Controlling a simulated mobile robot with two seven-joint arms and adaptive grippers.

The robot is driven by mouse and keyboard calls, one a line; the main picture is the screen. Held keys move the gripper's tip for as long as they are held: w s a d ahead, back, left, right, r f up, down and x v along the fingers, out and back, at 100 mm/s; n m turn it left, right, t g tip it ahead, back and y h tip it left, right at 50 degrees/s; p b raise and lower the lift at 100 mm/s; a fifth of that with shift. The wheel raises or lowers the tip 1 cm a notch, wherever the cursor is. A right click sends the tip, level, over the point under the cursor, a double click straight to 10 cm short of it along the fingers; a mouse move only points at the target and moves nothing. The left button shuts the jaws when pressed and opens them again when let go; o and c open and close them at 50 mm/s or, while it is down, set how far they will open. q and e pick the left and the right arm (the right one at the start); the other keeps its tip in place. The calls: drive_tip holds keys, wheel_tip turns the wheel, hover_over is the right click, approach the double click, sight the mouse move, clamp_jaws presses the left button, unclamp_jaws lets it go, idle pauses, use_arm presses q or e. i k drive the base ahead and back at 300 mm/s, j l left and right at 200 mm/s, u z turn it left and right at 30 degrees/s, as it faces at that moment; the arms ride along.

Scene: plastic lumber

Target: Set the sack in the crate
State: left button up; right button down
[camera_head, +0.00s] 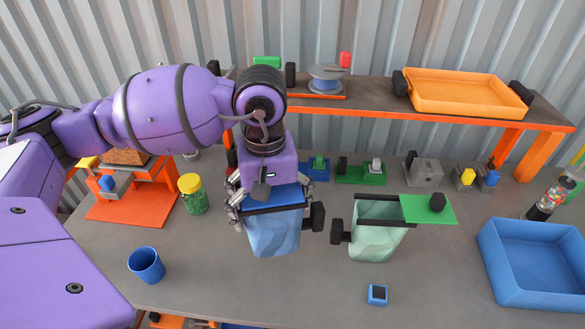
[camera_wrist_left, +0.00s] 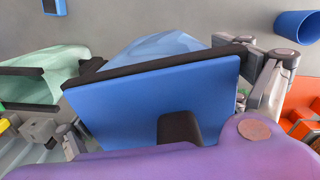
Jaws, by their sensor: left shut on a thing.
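My left gripper (camera_head: 270,203) reaches down from above and is shut on the blue sack (camera_head: 273,233), with one finger on each side of its top. The sack is pale blue, with a dark rim, a flat blue flap and a black knob at its right. It hangs upright; I cannot tell if its bottom touches the table. In the left wrist view the blue flap (camera_wrist_left: 150,105) fills the middle, with the sack body (camera_wrist_left: 165,45) beyond it. The blue crate (camera_head: 535,285) stands empty at the right edge of the table. My right gripper is not in view.
A similar green sack (camera_head: 377,238) with a green flap (camera_head: 428,209) stands between the blue sack and crate. A small blue box (camera_head: 377,294) lies in front. A blue cup (camera_head: 146,264) and green jar (camera_head: 193,195) are left. An orange tray (camera_head: 465,92) sits on the shelf behind.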

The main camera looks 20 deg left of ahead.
sight(519, 271)
drive_tip(key=k+l, duration=0.1)
drive_tip(key=l, duration=0.8)
drive_tip(key=k+l, duration=0.1)
drive_tip(key=l, duration=0.75)
drive_tip(key=k+l+z, duration=0.1)
drive_tip(key=l, duration=0.8)
drive_tip(key=i, duration=1)
